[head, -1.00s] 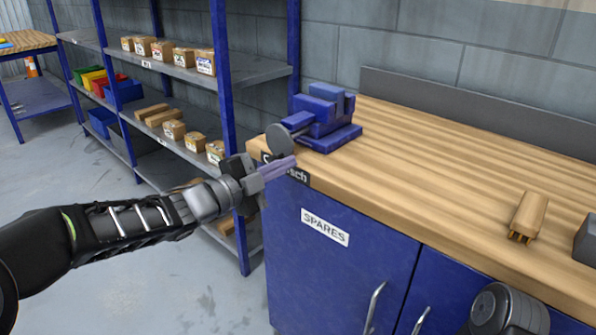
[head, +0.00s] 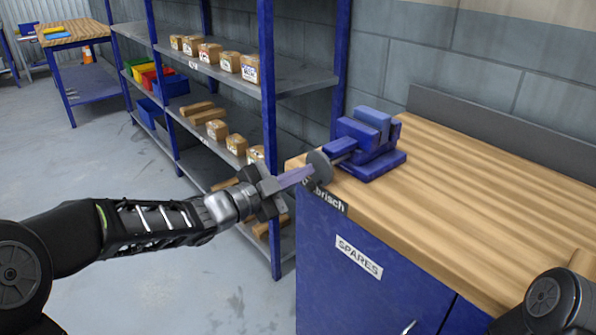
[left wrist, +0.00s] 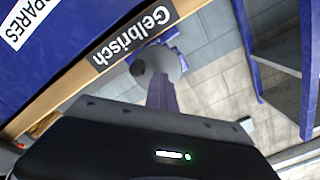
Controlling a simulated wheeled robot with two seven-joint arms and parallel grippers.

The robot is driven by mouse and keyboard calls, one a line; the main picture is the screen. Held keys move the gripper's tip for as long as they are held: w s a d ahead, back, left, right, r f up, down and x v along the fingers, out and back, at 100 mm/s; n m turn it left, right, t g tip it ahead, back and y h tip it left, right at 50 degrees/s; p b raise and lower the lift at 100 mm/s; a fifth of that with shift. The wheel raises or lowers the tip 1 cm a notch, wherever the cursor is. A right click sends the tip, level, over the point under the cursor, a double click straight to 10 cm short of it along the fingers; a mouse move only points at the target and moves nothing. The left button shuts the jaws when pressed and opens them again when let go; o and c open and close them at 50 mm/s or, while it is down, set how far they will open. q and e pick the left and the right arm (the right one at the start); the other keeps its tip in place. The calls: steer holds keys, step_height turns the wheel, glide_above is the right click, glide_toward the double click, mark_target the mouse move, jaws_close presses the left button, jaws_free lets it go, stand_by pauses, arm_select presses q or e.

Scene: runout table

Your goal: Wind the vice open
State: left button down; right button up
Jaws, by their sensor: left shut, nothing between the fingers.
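The blue vice (head: 366,146) stands on the left end of the wooden workbench (head: 470,190). Its round grey wheel (head: 319,167) faces left, on a screw at the bench's edge. My left gripper (head: 308,174) points at the wheel from the left, with its purple-grey fingers together and nothing between them. In the head view the fingertips overlap the wheel's near edge; I cannot tell whether they touch it. In the left wrist view the fingers (left wrist: 161,95) point toward the wheel (left wrist: 158,66), and most of the vice is hidden behind it. My right gripper is not in view.
A blue cabinet with a SPARES label (head: 359,258) is under the bench. Shelving (head: 235,80) with small cardboard boxes stands behind my left arm. A second wooden table (head: 75,32) is at the far left. The floor (head: 120,180) between is clear.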

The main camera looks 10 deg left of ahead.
arm_select(q)
steer(key=shift+d+r+n+p, duration=0.15)
steer(key=shift+r+n+p, duration=0.35)
steer(key=shift+n+p, duration=0.15)
steer(key=shift+f, duration=0.15)
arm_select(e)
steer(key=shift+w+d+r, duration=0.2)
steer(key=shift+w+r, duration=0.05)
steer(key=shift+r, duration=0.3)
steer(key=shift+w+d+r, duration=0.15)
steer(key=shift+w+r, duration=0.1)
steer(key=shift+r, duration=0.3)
arm_select(q)
steer(key=shift+f, duration=0.1)
steer(key=shift+w+n, duration=0.1)
steer(key=shift+n, duration=0.15)
steer(key=shift+p, duration=0.5)
steer(key=shift+w+d+r+n+p, duration=0.1)
steer(key=shift+d+r+n+p, duration=0.1)
steer(key=shift+n+p, duration=0.65)
steer(key=shift+a+f+n+p, duration=0.1)
steer(key=shift+f+n+p, duration=0.1)
steer(key=shift+n+p, duration=0.35)
steer(key=shift+f, duration=0.1)
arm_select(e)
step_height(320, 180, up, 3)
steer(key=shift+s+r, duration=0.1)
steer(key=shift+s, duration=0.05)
